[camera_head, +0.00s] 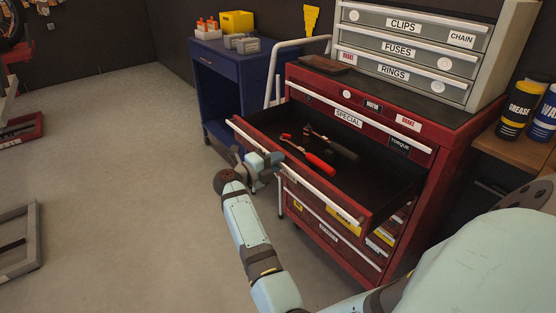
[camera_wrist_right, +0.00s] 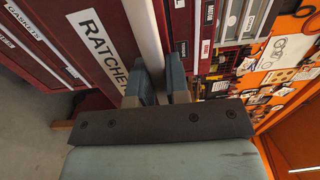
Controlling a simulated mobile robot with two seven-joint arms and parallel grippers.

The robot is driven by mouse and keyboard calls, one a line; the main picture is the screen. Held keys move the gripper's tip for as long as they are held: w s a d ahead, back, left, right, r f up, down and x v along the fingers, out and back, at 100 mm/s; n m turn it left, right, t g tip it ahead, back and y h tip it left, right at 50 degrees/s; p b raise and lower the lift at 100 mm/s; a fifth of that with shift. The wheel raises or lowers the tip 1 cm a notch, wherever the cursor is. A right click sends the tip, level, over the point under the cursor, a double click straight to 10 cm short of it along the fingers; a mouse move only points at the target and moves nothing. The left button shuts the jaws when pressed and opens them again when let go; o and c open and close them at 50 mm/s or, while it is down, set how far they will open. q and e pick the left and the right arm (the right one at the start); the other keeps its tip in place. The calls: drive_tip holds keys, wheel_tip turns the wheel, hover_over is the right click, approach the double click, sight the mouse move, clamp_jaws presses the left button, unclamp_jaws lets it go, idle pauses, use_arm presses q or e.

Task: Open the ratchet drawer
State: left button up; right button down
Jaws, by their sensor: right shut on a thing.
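The ratchet drawer (camera_head: 370,188) of the red cabinet stands pulled well out in the head view, showing its black inside. Its front carries a label (camera_wrist_right: 95,42) in the right wrist view, reading "RATCHE" with the end hidden by my finger. A long silver handle (camera_head: 318,188) runs along the front edge; it also shows in the right wrist view (camera_wrist_right: 145,35). My right gripper (camera_head: 272,160) is shut on this handle, left of its middle, with a finger on each side (camera_wrist_right: 160,88). My left gripper is out of view.
Red-handled tools (camera_head: 319,163) lie in the open drawer. More closed drawers (camera_head: 335,238) sit below, and a grey drawer unit (camera_head: 405,50) stands on top. A blue cart (camera_head: 225,75) stands behind to the left. The floor (camera_head: 130,170) at left is mostly clear.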

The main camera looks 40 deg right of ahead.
idle(0.3)
drive_tip(key=c, duration=1.1)
unclamp_jaws()
